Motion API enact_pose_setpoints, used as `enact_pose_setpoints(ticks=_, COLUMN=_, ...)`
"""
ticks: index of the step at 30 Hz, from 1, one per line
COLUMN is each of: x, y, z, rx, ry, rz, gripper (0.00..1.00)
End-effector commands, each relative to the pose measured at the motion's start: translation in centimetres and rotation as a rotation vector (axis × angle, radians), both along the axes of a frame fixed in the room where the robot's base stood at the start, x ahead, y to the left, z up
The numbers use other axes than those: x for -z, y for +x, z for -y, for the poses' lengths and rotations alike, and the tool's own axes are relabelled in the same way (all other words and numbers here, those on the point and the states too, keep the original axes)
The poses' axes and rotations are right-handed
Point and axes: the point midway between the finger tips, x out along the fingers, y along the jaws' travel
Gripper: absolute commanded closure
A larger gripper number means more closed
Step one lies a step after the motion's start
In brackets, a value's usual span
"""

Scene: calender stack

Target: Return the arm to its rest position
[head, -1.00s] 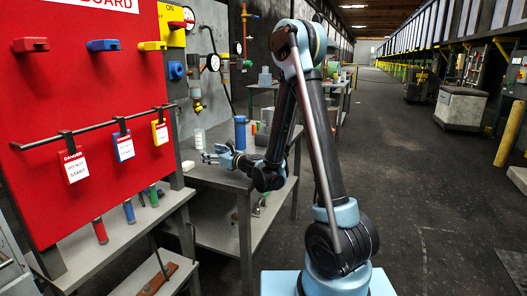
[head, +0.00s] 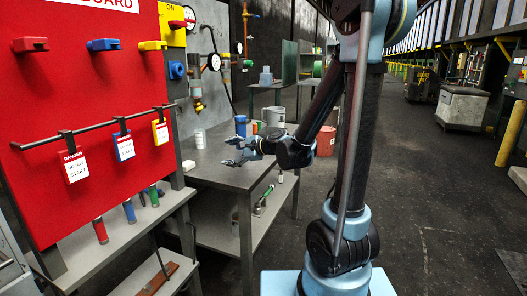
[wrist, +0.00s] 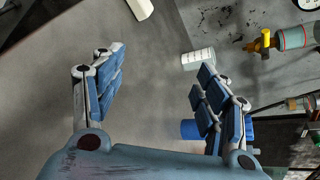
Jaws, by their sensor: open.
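My gripper (head: 231,152) is at the end of my black and light-blue arm, over the grey workbench (head: 222,176) in the head view. Its blue-padded fingers are spread apart with nothing between them, as the wrist view (wrist: 160,68) also shows. My arm (head: 352,140) stands tall at the right of centre, and its top is cut off by the frame edge. A white cylinder (head: 200,138) stands on the bench left of the gripper. A blue cylinder (wrist: 192,130) shows behind the right finger in the wrist view, partly hidden.
A red lockout board (head: 80,90) with hanging danger tags (head: 74,166) stands at the left. A grey shelf (head: 120,238) with coloured cylinders is below it. A small white block (head: 188,165) lies on the bench. Open floor (head: 430,190) lies to the right.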

Motion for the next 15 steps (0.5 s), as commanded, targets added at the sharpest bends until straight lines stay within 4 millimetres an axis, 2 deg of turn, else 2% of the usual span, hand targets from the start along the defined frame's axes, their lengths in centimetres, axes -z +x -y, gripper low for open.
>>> enact_pose_setpoints(ticks=15, x=2.7, y=-7.9, z=10.4, rx=-0.233, ry=-0.565, rz=0.244, gripper=0.33)
